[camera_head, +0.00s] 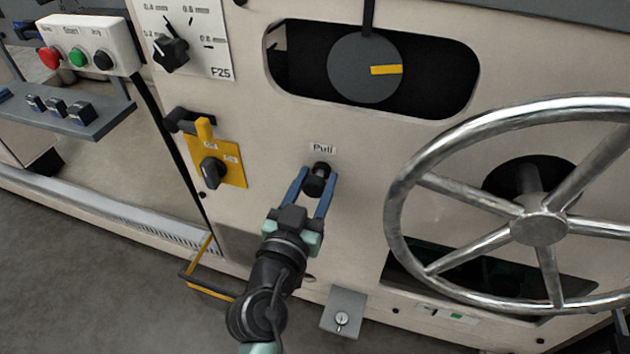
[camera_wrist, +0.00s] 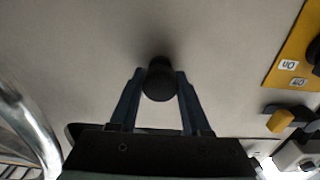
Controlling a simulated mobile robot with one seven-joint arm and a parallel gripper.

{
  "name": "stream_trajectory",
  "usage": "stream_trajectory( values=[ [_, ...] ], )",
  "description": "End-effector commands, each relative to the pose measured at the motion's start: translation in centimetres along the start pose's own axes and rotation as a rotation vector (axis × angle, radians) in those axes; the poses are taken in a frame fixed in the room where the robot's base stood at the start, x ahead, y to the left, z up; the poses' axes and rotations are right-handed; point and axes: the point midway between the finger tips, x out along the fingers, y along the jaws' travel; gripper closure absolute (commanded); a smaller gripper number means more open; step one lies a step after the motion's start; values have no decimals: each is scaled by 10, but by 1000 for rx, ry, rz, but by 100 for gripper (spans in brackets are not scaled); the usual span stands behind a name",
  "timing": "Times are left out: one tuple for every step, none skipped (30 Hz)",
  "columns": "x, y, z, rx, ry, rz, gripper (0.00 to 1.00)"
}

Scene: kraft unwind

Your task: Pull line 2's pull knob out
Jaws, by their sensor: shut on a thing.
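The black pull knob (camera_head: 316,181) sits on the cream machine panel, just below a small label reading "Pull" (camera_head: 323,148). My gripper (camera_head: 319,184) has its two blue fingers on either side of the knob and is shut on it. In the wrist view the round black knob (camera_wrist: 159,80) shows between the fingertips of my gripper (camera_wrist: 160,84), in front of the panel. How far the knob stands out from the panel is hard to tell. No line number shows near the knob.
A large metal handwheel (camera_head: 538,226) stands out right of the knob. A yellow switch plate (camera_head: 231,165) with a black rotary handle is to the left. Above is a dark oval opening (camera_head: 440,80) with a grey disc. A small grey bracket (camera_head: 343,310) is below.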

Motion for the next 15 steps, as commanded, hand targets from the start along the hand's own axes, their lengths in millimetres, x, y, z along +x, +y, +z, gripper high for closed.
stream_trajectory(
  values=[
    [0,0,0,0,0,1,93],
    [0,0,0,0,0,1,98],
    [0,0,0,0,0,1,100],
    [0,0,0,0,0,1,100],
    [0,0,0,0,0,1,100],
    [0,0,0,0,0,1,100],
    [0,0,0,0,0,1,100],
    [0,0,0,0,0,1,100],
    [0,0,0,0,0,1,100],
    [0,0,0,0,0,1,100],
    [0,0,0,0,0,1,100],
    [0,0,0,0,0,1,100],
    [0,1,0,0,0,1,100],
    [0,1,0,0,0,1,100],
    [0,1,0,-1,0,1,100]
  ],
)
